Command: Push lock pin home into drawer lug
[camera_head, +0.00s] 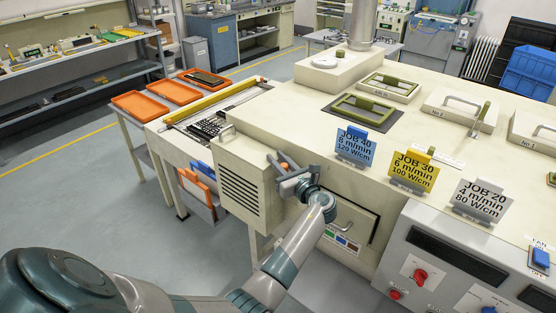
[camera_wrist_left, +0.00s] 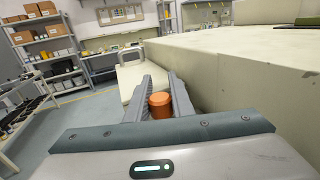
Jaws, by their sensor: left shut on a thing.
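My left gripper (camera_head: 280,168) is at the side of the cream machine, beside the louvred drawer box (camera_head: 236,190). Its fingers are shut on the orange lock pin (camera_head: 285,165). In the left wrist view the pin's round orange head (camera_wrist_left: 160,103) sits between the two grey fingers (camera_wrist_left: 163,90). The pin's lower end and the drawer lug are hidden, so I cannot tell how deep the pin sits. My right gripper is not in view.
Blue, yellow and white job cards (camera_head: 413,172) stand along the machine's edge to the right. A control panel (camera_head: 450,265) with knobs is at the lower right. Orange trays (camera_head: 140,104) lie on a table at the left. Open floor lies left of the machine.

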